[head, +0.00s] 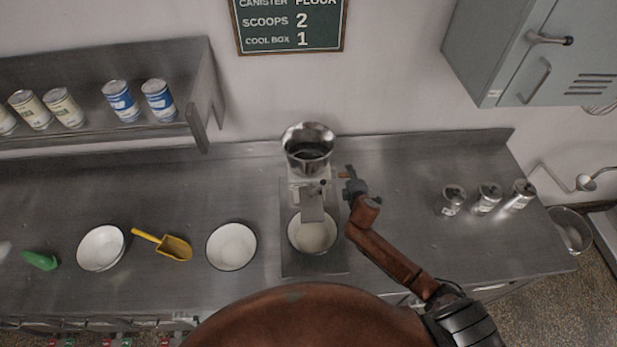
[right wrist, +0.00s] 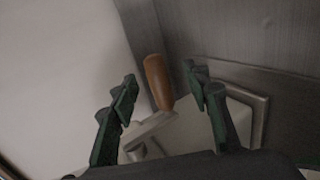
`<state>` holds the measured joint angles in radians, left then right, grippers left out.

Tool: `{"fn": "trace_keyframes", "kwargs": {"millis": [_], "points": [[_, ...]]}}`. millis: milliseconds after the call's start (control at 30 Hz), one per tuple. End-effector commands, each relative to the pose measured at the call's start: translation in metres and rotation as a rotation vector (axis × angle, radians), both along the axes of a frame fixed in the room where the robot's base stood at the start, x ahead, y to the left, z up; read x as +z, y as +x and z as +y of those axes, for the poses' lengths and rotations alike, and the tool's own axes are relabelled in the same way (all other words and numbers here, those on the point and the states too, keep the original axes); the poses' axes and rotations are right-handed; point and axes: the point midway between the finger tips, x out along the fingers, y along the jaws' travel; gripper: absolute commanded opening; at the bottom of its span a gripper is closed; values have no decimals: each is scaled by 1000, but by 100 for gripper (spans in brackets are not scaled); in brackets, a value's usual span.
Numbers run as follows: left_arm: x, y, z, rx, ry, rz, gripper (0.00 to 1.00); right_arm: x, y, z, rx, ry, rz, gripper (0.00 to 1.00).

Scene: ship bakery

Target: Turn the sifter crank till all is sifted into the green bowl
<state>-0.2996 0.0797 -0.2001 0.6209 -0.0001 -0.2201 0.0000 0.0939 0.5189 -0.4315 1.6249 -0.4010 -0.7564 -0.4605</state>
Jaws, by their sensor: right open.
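The sifter (head: 308,137) stands at the back middle of the counter, with a shiny round metal hopper that looks dark inside. Its chute slopes down over a pale bowl (head: 294,238) that holds something whitish; its rim colour is hard to tell and no bowl looks clearly green. The crank has a wooden handle (right wrist: 158,82) on a pale metal arm in the right wrist view. My right gripper (head: 351,178) is open at the sifter's right side. In the right wrist view the handle stands between its spread fingers (right wrist: 160,95), with gaps on both sides. My left gripper is not in view.
Two white bowls (head: 232,246) (head: 101,248), a yellow scoop (head: 174,246) and a green object (head: 40,261) lie left of the sifter. Several metal shakers (head: 453,201) stand at the right. A shelf with cans (head: 122,101) hangs back left.

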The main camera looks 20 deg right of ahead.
Motion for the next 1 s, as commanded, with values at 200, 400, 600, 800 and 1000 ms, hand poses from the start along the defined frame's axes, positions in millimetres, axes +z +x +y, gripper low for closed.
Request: {"fn": "trace_keyframes", "kwargs": {"millis": [200,400,600,800,1000], "points": [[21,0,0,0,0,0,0,14,-19,4,0,0,1,44],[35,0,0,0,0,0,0,23,-35,8,0,1,1,44],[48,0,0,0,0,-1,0,31,-51,12,0,1,1,44],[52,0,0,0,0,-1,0,34,-58,14,0,1,0,44],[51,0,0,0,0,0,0,33,-58,14,0,0,0,44]]}}
